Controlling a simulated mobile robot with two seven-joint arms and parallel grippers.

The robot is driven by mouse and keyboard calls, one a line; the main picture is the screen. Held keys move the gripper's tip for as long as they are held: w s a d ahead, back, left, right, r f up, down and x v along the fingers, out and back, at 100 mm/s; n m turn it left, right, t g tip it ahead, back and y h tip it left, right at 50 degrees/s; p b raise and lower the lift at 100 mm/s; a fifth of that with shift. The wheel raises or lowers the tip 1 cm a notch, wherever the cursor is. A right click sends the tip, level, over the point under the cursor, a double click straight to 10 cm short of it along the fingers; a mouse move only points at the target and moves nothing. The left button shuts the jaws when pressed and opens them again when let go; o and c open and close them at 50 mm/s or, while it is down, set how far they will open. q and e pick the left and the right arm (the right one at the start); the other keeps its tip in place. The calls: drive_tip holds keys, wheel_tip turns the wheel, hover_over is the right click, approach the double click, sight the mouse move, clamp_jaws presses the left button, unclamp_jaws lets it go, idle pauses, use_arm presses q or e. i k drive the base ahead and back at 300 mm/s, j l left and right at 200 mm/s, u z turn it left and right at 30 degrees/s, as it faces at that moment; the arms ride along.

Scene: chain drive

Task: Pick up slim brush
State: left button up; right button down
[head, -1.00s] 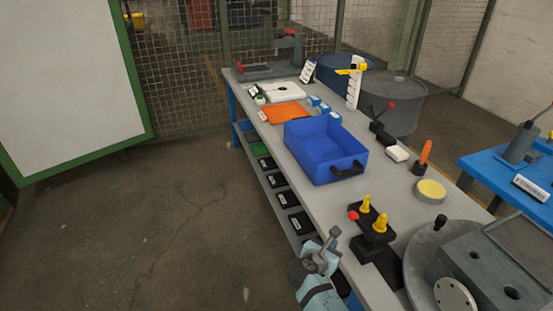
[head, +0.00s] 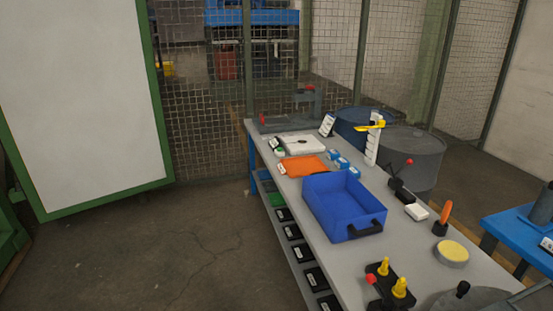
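I cannot make out a slim brush for certain in the head view. An upright orange handle (head: 446,212) stands in a small black base on the right side of the grey bench (head: 341,272); what tool it belongs to is unclear. Neither of my grippers shows in the head view now.
A blue bin (head: 330,205) stands mid-bench, with an orange mat (head: 302,167) behind it. A round yellow-topped pad (head: 452,252) and a black fixture with yellow pegs (head: 391,290) are nearer. Dark drums (head: 408,157) stand behind the bench. The floor (head: 150,255) at left is clear.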

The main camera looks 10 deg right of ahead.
sight(448, 205)
drive_tip(key=z, duration=1.4)
